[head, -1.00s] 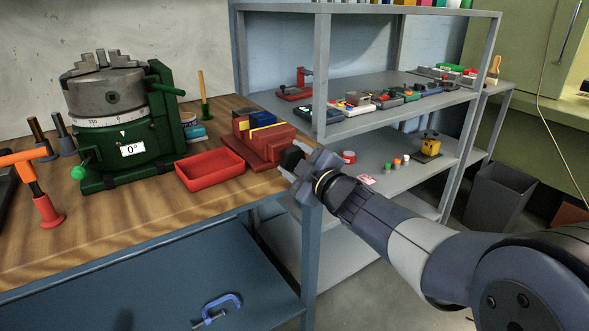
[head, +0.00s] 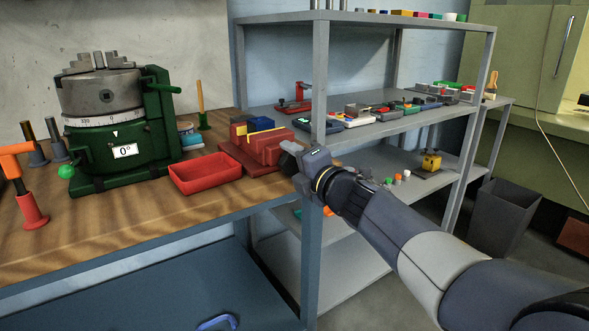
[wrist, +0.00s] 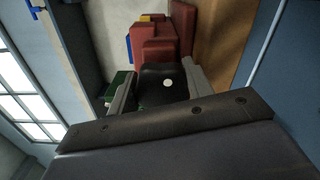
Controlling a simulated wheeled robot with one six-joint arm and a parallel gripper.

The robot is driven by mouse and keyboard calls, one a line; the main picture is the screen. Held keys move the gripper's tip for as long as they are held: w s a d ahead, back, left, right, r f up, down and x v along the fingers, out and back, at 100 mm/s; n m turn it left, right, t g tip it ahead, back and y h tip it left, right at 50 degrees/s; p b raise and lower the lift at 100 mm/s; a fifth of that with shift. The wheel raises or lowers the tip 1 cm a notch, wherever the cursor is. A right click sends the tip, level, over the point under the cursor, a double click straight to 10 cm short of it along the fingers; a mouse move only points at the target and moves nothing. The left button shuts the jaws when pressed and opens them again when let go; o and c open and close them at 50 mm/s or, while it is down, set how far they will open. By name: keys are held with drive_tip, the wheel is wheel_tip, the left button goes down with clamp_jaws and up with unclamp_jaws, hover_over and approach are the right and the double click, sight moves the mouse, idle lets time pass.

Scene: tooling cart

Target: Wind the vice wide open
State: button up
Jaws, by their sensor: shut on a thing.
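The red vice (head: 262,151) stands at the right end of the wooden bench top, with blue and yellow pieces at its jaws. It also shows in the wrist view (wrist: 160,40), beyond my fingers. My gripper (head: 296,158) is at the vice's right end, near the bench edge. In the wrist view my two fingers (wrist: 163,90) are closed on a black knob (wrist: 160,84) with a pale dot at its middle, in line with the vice. My gripper hides most of the knob in the head view. I cannot tell how wide the jaw gap is.
A red tray (head: 206,174) lies just left of the vice. A green rotary table (head: 120,130) reading 0° stands farther left, with an orange-handled tool (head: 30,195) near it. A grey shelf unit (head: 400,125) stands close behind my arm.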

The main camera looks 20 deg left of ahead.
drive_tip(key=n+b, duration=0.2)
drive_tip(key=n, duration=0.2)
drive_tip(key=shift+r+n, duration=0.1)
drive_tip(key=shift+n, duration=0.3)
drive_tip(key=shift+r, duration=0.1)
idle(0.3)
drive_tip(key=o, duration=1)
drive_tip(key=shift+a, duration=0.1)
drive_tip(key=shift+c, duration=0.2)
drive_tip(key=p+v, duration=0.1)
drive_tip(key=v, duration=0.9)
drive_tip(key=shift+s+d, duration=0.25)
drive_tip(key=shift+s, duration=0.1)
